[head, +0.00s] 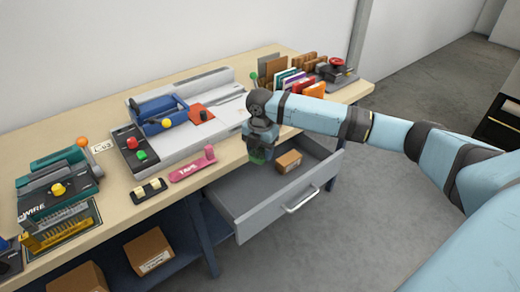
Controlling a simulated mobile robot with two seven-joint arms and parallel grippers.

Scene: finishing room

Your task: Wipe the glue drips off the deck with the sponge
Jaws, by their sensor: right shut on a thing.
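My right gripper (261,146) points down at the table's front edge, over the back of the open drawer. It is shut on a small green thing (259,157), which looks like the sponge; the fingers hide most of it. I cannot make out glue drips at this size. My left gripper is not in view.
The open drawer (262,217) holds a small cardboard box (288,161). A green machine (58,172) stands left; upright boards and folders (287,78) stand at the back right.

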